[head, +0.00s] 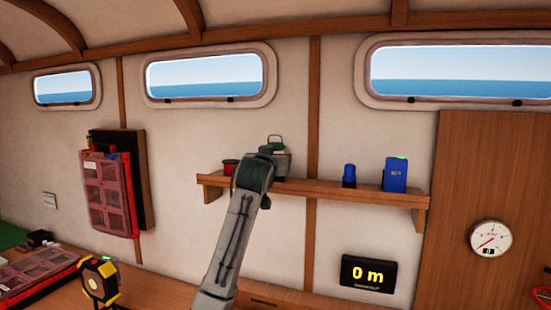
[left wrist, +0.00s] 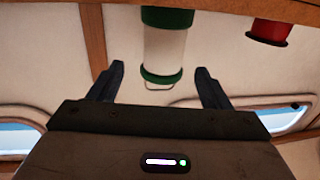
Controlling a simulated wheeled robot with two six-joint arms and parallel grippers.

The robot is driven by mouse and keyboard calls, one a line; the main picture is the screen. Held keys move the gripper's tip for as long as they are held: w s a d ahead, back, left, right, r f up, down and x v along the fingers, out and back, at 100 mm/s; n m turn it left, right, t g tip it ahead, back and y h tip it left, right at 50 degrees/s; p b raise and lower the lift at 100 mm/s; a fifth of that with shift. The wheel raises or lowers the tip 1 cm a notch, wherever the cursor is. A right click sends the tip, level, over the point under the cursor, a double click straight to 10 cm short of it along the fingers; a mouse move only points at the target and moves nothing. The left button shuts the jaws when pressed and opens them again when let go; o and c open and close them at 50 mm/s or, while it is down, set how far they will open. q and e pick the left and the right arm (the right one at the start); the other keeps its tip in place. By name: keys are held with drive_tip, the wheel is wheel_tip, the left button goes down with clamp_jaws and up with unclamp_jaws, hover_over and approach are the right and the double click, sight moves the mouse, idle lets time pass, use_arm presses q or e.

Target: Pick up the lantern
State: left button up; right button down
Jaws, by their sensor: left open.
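The lantern (head: 281,158) stands on the wall shelf in the head view, partly hidden behind my left arm. It has a pale body and a green top with a handle. In the left wrist view, which is upside down, the lantern (left wrist: 164,48) shows its pale cylinder, green ends and a thin wire handle. My left gripper (left wrist: 160,68) is open, with its two dark fingers apart and the lantern's top end between them in the picture. I see no contact. In the head view my arm hides the fingers. My right gripper is not in view.
The wooden shelf (head: 330,190) also holds a red item (head: 230,167) left of the lantern, and a small blue item (head: 349,175) and blue box (head: 395,174) to the right. A display (head: 368,274) is below. A yellow-black device (head: 98,281) stands lower left.

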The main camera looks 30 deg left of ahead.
use_arm(q)
drive_tip(key=shift+w+a, duration=0.15)
drive_tip(key=shift+w, duration=0.15)
drive_tip(key=shift+w+a+p, duration=0.15)
drive_tip(key=shift+w+p, duration=0.15)
drive_tip(key=p+x, duration=0.1)
drive_tip(key=x, duration=0.1)
drive_tip(key=p+x, duration=0.2)
drive_tip(key=shift+a+r, duration=0.2)
drive_tip(key=shift+w+a+f+p, duration=0.15)
drive_tip(key=shift+w+a+p, duration=0.05)
drive_tip(key=shift+w+p, duration=0.2)
drive_tip(key=shift+f, duration=0.1)
drive_tip(key=c, duration=1.2)
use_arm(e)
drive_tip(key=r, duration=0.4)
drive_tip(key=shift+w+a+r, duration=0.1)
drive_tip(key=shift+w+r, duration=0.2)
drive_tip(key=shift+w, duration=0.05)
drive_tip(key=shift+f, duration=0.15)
